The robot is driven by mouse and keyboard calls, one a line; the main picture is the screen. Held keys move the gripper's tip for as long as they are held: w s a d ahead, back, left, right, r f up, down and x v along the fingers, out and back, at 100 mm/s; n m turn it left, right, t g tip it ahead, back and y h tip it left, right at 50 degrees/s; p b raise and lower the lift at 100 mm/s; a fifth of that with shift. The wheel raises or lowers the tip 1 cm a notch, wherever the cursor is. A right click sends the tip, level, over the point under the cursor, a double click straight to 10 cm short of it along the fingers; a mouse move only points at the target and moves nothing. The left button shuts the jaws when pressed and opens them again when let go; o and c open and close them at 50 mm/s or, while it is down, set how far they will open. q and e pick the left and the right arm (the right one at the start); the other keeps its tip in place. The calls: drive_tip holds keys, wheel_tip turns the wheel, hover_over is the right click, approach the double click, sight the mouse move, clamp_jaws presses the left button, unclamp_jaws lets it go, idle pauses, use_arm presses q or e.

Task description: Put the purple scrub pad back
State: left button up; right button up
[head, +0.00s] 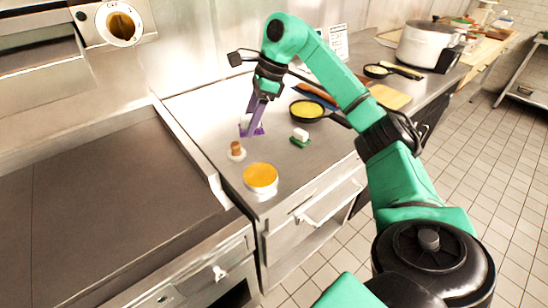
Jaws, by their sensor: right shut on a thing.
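The purple scrub pad (258,131) is at the back left of the steel counter, with a white block on its purple base. My right gripper (253,118) reaches down from above and is shut on the pad; its long purple fingers hide part of it. I cannot tell whether the base touches the counter or hangs just above it. My left gripper is not in view.
A brown-topped piece (236,150) and a round orange-topped tin (260,178) stand nearer the front. A green pad with a white block (300,138) and a yellow-filled pan (307,109) lie to the right. A flat griddle (110,200) fills the left.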

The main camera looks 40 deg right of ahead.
drive_tip(key=w+d+r+m+t+h+b, duration=0.15)
drive_tip(key=d+r+m+h+b, duration=0.3)
drive_tip(key=d+m, duration=0.55)
drive_tip(key=m+b, duration=0.3)
approach(272, 152)
drive_tip(key=shift+t+y, duration=0.25)
drive_tip(key=shift+t, duration=0.2)
drive_tip(key=x, duration=0.6)
drive_tip(key=shift+s+d+f, duration=0.2)
drive_tip(key=o, duration=1.2)
drive_tip(key=shift+f, duration=0.1)
drive_tip(key=v, duration=1.2)
